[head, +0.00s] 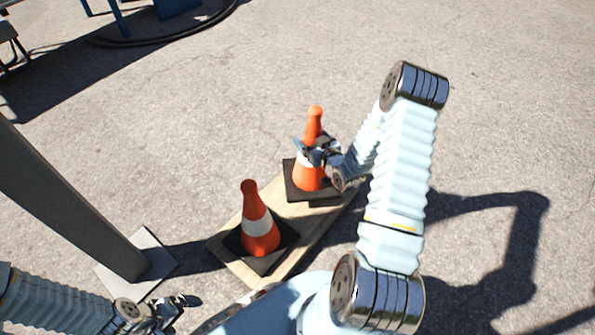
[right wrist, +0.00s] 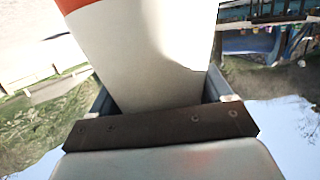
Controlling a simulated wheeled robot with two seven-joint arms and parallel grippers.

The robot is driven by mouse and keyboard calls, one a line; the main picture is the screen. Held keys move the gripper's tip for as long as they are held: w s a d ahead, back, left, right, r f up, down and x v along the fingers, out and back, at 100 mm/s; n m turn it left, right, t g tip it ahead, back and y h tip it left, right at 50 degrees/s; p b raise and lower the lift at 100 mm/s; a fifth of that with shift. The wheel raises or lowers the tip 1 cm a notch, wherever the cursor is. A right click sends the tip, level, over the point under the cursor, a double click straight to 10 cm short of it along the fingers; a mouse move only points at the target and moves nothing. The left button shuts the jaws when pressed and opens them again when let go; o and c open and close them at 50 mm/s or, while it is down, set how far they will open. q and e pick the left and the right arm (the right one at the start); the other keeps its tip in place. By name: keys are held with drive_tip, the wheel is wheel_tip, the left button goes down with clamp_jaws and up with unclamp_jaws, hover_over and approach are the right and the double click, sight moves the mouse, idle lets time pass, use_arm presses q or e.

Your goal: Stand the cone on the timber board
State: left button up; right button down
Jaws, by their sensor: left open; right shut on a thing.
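Two orange cones with white bands and dark square bases show in the head view. The far cone (head: 308,178) is upright at the far end of the timber board (head: 290,262), its base over the board; I cannot tell whether it touches. My right gripper (head: 318,152) is shut on this cone around its white band. The cone's white band (right wrist: 140,50) fills the right wrist view between the fingers. The near cone (head: 259,228) stands upright on the near part of the board. My left gripper (head: 178,308) is open and empty at the lower left, apart from the board.
A grey post (head: 65,205) with a pale square foot (head: 150,268) stands left of the board. Blue structures and a dark cable (head: 165,40) lie at the top left. The paved ground to the right is open, with my arm's shadow on it.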

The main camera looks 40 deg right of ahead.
wheel_tip(320, 180, down, 6)
drive_tip(key=shift+r+b, duration=0.2)
drive_tip(key=shift+b, duration=0.25)
unclamp_jaws()
drive_tip(key=shift+f, duration=0.1)
drive_tip(key=p+v, duration=0.1)
drive_tip(key=v, duration=1.1)
